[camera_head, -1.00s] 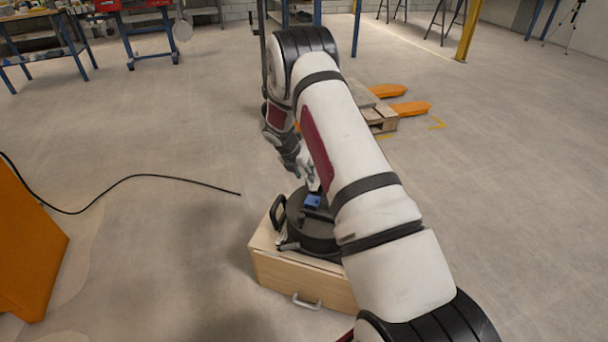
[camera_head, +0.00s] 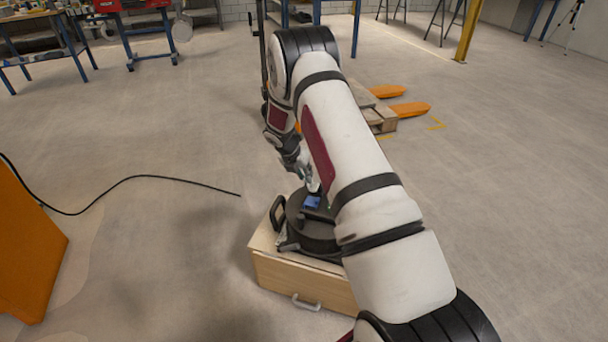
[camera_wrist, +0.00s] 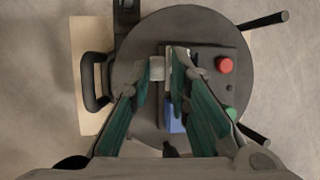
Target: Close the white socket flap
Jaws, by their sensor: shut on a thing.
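A round dark unit (camera_head: 312,237) sits on a light wooden box, with a blue block (camera_head: 312,202) on its top. In the wrist view, the blue block (camera_wrist: 174,118) is partly behind the right finger. A pale square piece (camera_wrist: 157,68) shows between my fingertips, and a thin whitish edge stands beside it by the right finger. These look like the white socket and its flap, but which is which is hard to tell. My gripper (camera_wrist: 160,82) reaches down over them from above, its green fingers shut on the flap, with the contact partly hidden.
The wooden box (camera_head: 303,282) has a front handle. A black cable (camera_head: 130,178) lies on the floor at left.

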